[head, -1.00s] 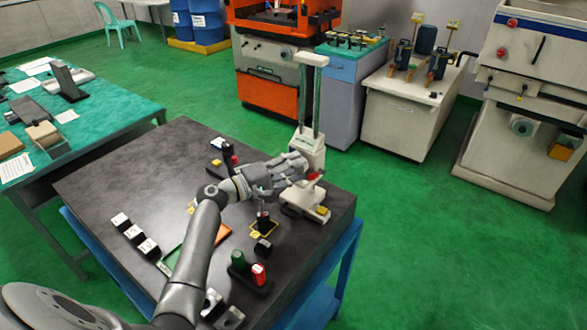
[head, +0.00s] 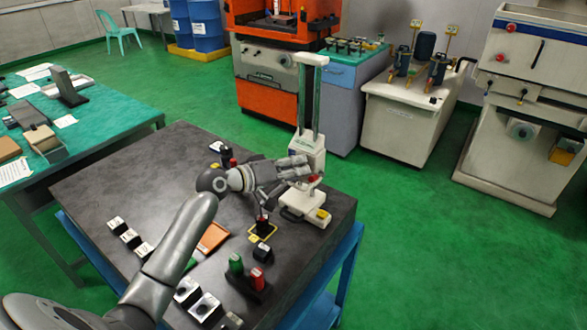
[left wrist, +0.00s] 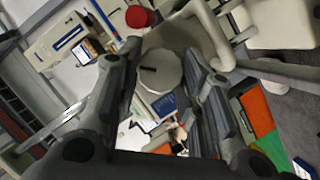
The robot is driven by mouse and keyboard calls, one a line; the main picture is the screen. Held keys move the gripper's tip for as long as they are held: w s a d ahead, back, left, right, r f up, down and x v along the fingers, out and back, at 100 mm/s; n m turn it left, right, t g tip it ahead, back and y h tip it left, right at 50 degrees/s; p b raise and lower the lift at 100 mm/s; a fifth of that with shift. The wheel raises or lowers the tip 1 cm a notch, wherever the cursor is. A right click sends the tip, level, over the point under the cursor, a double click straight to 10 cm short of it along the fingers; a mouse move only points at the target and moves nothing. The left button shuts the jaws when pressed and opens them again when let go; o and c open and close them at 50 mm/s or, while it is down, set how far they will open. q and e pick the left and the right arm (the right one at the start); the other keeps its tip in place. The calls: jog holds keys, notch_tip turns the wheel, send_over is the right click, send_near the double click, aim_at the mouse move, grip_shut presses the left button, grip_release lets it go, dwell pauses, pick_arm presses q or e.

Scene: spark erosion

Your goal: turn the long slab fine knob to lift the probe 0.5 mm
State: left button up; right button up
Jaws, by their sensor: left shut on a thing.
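The white height gauge (head: 310,140) stands upright at the far right of the dark granite table, with a red knob (head: 315,178) low on its carriage. My left gripper (head: 298,170) is at the carriage, its fingers covering part of it. In the left wrist view a round cream knob (left wrist: 160,72) with a short dark mark lies between my two fingers, which are shut on it. The red knob (left wrist: 138,17) shows just above it there. The probe tip is hard to make out. My right gripper is out of view.
The granite table (head: 110,175) also carries a holder with a green and a red piece (head: 248,272), several small black-and-white blocks and an orange plate (head: 213,238). A green-topped bench (head: 110,105) is at the left. Machines stand behind.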

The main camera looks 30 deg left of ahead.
pick_arm(q)
jog(key=shift+m, duration=0.4)
dwell(0.3)
jog(key=o, duration=0.7)
jog(key=shift+o, duration=0.2)
jog(key=v, duration=1.2)
jog(key=shift+d+r, duration=0.1)
jog(key=shift+d, duration=0.05)
